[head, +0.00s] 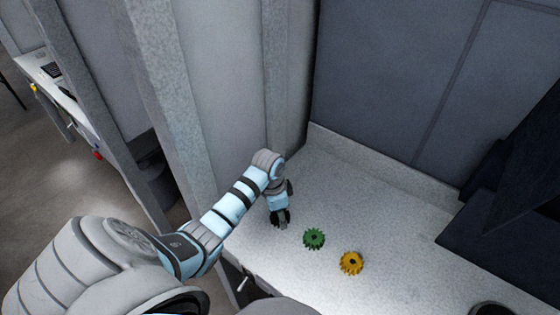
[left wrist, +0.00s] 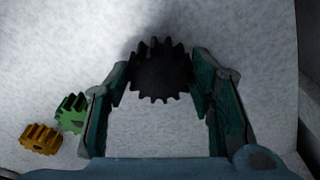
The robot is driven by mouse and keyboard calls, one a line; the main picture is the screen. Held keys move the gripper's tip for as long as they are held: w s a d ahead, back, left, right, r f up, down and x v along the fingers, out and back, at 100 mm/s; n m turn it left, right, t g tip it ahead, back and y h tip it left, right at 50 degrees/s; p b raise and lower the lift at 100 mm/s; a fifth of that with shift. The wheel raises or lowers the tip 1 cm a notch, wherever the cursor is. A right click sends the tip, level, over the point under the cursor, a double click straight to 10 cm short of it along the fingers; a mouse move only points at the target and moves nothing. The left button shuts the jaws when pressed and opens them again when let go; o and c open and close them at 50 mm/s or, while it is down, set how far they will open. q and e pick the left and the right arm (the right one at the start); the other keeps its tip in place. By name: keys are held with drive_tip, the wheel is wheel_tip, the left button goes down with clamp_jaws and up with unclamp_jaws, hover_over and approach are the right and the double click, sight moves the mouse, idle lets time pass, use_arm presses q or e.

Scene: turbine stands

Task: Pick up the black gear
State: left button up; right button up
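The black gear (left wrist: 162,71) sits between the fingertips of my left gripper (left wrist: 161,76) in the left wrist view. Both fingers angle inward and appear to touch its toothed sides, so the gripper looks shut on it. In the head view my left gripper (head: 280,217) points down at the left part of the pale worktop, and the gear is mostly lost among the dark fingers there. I cannot tell whether the gear rests on the worktop or is slightly above it. My right gripper is not in view.
A green gear (head: 314,239) lies just right of my left gripper, and a yellow gear (head: 351,263) lies beyond it. A grey wall (head: 385,75) closes the back of the worktop (head: 375,205). A dark blue stand (head: 505,225) is at the right.

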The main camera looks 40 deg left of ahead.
use_arm(q)
clamp_jaws()
